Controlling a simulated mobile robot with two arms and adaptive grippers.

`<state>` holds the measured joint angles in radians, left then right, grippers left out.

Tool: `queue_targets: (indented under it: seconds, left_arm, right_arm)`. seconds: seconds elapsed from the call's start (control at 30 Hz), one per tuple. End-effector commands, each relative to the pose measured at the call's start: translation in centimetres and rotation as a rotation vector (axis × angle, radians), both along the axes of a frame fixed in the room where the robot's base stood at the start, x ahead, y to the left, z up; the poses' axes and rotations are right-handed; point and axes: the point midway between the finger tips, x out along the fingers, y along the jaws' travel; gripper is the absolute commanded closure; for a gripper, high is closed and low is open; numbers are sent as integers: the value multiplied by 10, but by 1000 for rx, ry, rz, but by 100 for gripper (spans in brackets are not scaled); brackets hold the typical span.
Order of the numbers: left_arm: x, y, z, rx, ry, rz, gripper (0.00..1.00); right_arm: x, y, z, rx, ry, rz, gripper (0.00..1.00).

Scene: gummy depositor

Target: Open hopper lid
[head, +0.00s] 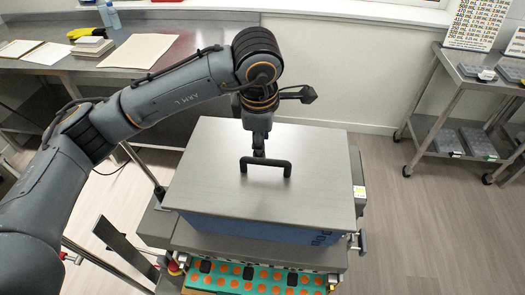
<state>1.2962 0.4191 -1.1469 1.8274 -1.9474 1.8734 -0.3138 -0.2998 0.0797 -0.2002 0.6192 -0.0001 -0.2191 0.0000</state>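The hopper lid (210,175) is a flat grey rectangular plate lying level on the blue hopper body (250,231). A black bar handle (279,162) stands up from the middle of the lid. My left gripper (259,153) points down at the handle from its far side, and its fingertips meet the handle's top bar in the picture. I see the gripper edge-on, so whether its fingers are closed around the bar cannot be told. My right gripper is not in view.
A green tray with orange round cavities (262,280) lies below the hopper's near side. A steel table (180,45) with papers stands behind on the left. A wheeled cart (470,85) with boxes stands at the right. The floor right of the machine is clear.

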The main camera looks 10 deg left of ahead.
Motion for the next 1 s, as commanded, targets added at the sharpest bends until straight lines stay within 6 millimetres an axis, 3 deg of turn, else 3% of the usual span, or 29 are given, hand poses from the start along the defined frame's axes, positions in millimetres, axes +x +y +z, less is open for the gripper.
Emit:
queue_targets:
  seconds: [0.2,0.4,0.77,0.97,1.0]
  left_arm:
    - [7,0,-40,0,4,-1,60]
    - [12,0,-62,0,2,0,60]
    - [13,-1,-68,-2,0,-2,60]
    - [13,-1,-68,-2,0,-1,98]
    - [13,-1,-68,-2,0,-1,100]
  right_arm:
    - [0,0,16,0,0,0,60]
    - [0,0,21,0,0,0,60]
    - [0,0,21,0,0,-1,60]
    - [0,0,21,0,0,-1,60]
    - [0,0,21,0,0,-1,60]
